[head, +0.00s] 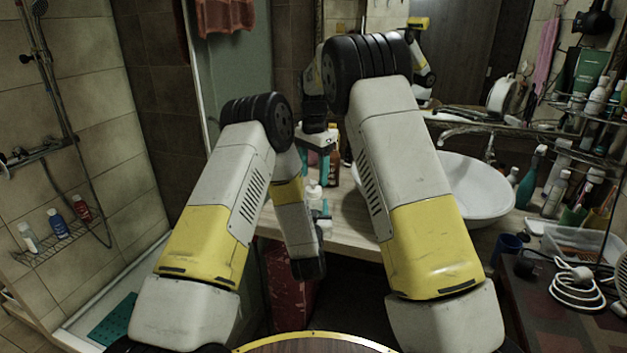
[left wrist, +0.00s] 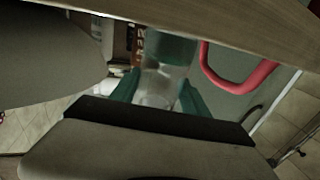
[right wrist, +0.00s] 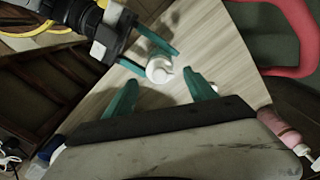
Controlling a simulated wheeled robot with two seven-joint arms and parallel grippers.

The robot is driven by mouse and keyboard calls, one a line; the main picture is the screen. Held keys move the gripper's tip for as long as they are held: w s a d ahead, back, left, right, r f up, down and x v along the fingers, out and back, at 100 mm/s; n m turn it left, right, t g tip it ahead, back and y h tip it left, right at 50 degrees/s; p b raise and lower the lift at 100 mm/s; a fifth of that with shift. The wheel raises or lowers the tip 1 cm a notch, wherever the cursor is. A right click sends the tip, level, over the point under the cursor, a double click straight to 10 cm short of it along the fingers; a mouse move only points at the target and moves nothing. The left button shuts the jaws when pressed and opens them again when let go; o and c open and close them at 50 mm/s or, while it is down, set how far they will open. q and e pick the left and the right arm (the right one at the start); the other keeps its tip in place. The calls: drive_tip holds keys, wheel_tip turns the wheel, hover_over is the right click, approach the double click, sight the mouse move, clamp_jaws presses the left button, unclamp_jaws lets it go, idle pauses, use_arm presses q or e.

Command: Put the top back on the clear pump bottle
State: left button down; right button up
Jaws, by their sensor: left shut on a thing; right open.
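My left gripper (head: 319,208) is shut on the clear pump bottle (left wrist: 160,84), which shows between its teal fingers in the left wrist view. A white pump top (right wrist: 160,68) shows at the bottle's upper end in the right wrist view and as a small white shape (head: 314,188) in the head view. I cannot tell whether it is fully seated. My right gripper (right wrist: 162,90) points down from above and is open, its fingers apart on either side of the white top without visible contact. The bottle's lower part is mostly hidden in the head view.
The wooden counter (head: 345,222) lies close behind the bottle, with a white basin (head: 465,190) at right. A pink bottle (right wrist: 283,134) with a white cap stands near my right gripper. A red bin (head: 285,290) is below the counter edge. Toiletries crowd the far right.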

sight(313, 182)
drive_tip(key=shift+c, duration=0.4)
drive_tip(key=n, duration=0.2)
drive_tip(key=r+n, duration=0.1)
drive_tip(key=n, duration=0.3)
drive_tip(key=r+n, duration=0.1)
drive_tip(key=n, duration=0.3)
drive_tip(key=r+n, duration=0.1)
drive_tip(key=n, duration=0.3)
drive_tip(key=shift+r+n, duration=0.3)
drive_tip(key=shift+n, duration=0.1)
drive_tip(key=shift+f, duration=0.1)
drive_tip(key=shift+f, duration=3.95)
clamp_jaws()
drive_tip(key=shift+o, duration=0.7)
unclamp_jaws()
